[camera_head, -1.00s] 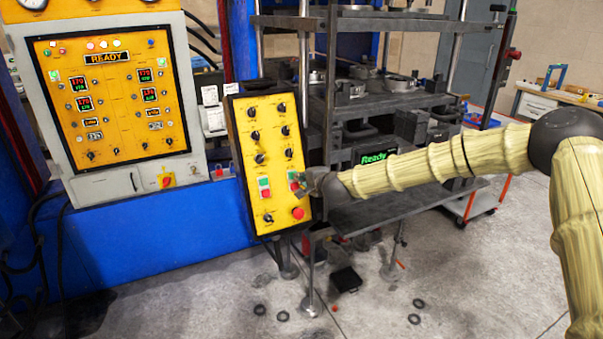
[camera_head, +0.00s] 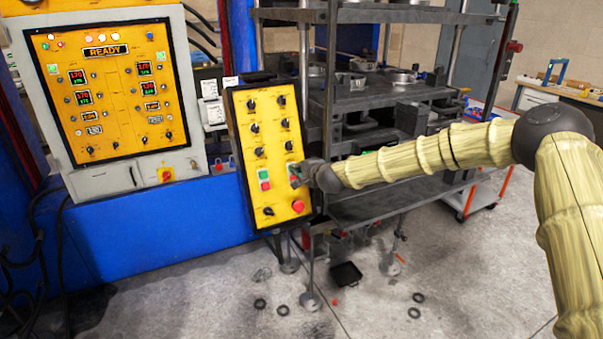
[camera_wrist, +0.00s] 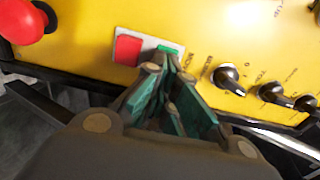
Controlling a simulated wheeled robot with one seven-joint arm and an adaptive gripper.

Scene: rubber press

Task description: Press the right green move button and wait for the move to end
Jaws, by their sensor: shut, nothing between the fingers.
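The right green move button (camera_head: 291,169) is on the yellow control box (camera_head: 262,105), partly covered by my gripper in the head view. In the wrist view the green button (camera_wrist: 173,48) sits in a white frame beside a red button (camera_wrist: 128,48). My gripper (camera_wrist: 164,67) is shut and empty, its fingertips at the near edge of the green button and covering part of it. Whether they touch or push it in cannot be told. In the head view my gripper (camera_head: 296,174) is at the box's right button pair. The left green button (camera_head: 263,174) stands clear.
A red mushroom button (camera_head: 298,207) is below my gripper; it also shows in the wrist view (camera_wrist: 24,22). Black knobs (camera_wrist: 229,78) are on the other side. The press platens (camera_head: 400,100) stand behind my arm. The yellow cabinet panel (camera_head: 101,50) reads READY.

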